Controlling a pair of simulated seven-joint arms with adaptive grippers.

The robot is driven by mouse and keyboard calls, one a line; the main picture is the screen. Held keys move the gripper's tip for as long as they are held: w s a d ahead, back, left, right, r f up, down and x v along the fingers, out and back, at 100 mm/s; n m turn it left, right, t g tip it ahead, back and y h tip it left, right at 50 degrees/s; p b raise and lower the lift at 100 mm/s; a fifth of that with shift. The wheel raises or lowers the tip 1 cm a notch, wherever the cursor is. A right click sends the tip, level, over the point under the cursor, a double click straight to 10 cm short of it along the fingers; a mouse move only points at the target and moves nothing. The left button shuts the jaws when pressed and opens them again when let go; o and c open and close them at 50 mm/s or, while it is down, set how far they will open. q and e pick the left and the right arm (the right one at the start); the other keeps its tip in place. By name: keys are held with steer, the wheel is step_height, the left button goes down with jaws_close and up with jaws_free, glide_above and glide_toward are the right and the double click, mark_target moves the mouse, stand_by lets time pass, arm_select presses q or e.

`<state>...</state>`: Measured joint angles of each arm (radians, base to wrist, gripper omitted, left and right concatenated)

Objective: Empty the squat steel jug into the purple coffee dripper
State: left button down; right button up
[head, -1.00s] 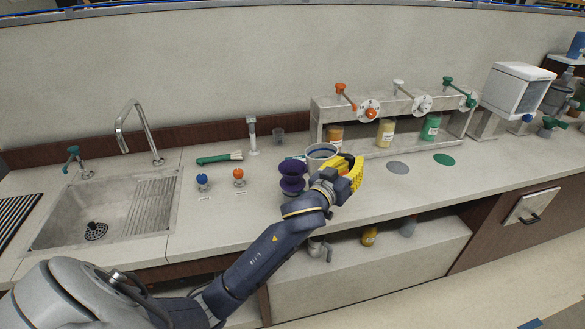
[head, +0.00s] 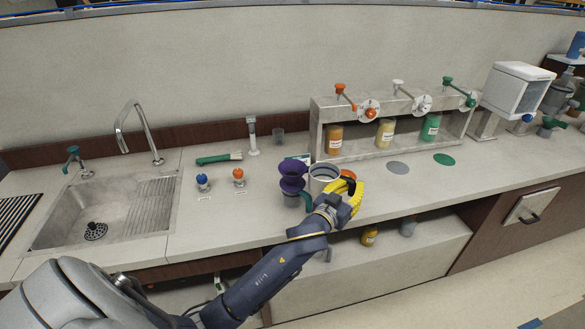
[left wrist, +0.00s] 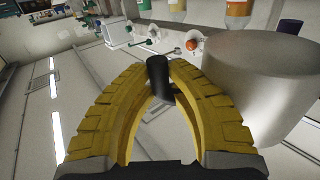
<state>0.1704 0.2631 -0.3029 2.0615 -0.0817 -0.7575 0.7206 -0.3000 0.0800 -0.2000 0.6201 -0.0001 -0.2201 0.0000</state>
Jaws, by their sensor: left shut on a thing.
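The squat steel jug (head: 322,184) is just right of the purple coffee dripper in the head view, with its round mouth showing. Its grey side (left wrist: 262,85) fills the right of the left wrist view. My left gripper (head: 352,188) is shut on the jug's black handle (left wrist: 158,82), between its yellow fingers (left wrist: 158,65). The purple dripper (head: 292,171) stands upright on a vessel with a green handle (head: 306,201). A small dark purple part of it shows behind the jug in the wrist view (left wrist: 290,26). The jug's contents and exact tilt cannot be told.
A dispenser rack (head: 318,120) with several coloured bottles stands behind to the right. The counter right of the jug is clear around two round mats.

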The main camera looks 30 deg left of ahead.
arm_select(q)
steer(key=shift+r, duration=2.5)
